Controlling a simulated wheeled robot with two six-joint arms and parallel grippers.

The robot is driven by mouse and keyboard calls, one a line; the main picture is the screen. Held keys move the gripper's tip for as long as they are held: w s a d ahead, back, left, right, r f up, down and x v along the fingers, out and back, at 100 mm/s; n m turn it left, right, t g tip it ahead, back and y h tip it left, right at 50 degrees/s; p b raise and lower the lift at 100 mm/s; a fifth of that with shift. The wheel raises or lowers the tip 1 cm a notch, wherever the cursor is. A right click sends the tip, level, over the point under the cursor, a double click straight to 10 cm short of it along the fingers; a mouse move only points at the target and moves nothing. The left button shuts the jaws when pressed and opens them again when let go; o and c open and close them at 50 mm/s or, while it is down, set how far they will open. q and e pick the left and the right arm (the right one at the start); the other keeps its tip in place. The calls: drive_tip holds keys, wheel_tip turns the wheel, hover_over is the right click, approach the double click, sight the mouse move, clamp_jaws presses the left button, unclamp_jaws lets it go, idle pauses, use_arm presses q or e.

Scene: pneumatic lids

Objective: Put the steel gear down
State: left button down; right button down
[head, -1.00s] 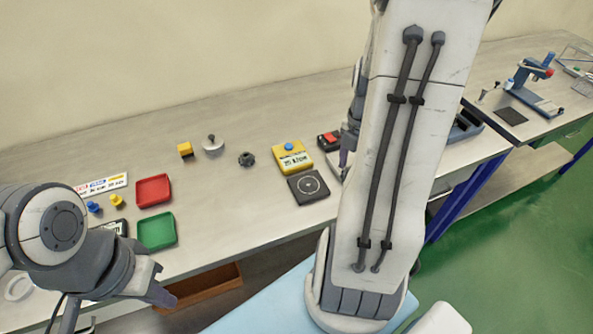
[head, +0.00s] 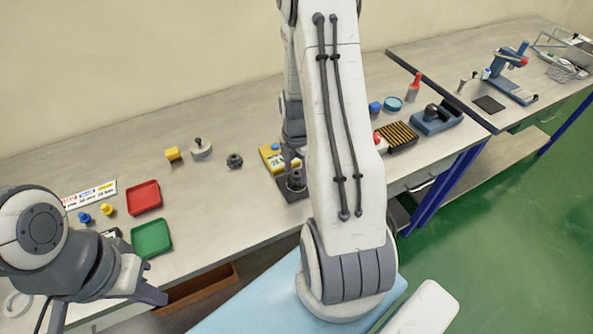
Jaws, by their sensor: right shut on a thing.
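My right gripper (head: 295,166) is at the yellow scale-like device, partly behind my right arm. It is shut on a small dark grey piece (head: 296,181), likely the steel gear, at or just over the device's black square plate (head: 284,191). I cannot tell whether the piece touches the plate. Another dark toothed piece (head: 235,160) stands on the table to the left. My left gripper (head: 105,305) is open and empty at the lower left, in front of the table's edge.
The yellow device (head: 270,158) is partly hidden. A yellow block (head: 172,154), a grey knobbed piece (head: 201,149), a red tray (head: 145,197) and a green tray (head: 151,239) lie left. A slotted rack (head: 398,136) stands right. The table between trays and device is mostly clear.

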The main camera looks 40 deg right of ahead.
drive_tip(key=shift+f, duration=0.75)
drive_tip(key=shift+f, duration=0.2)
drive_tip(key=shift+c, duration=0.4)
unclamp_jaws()
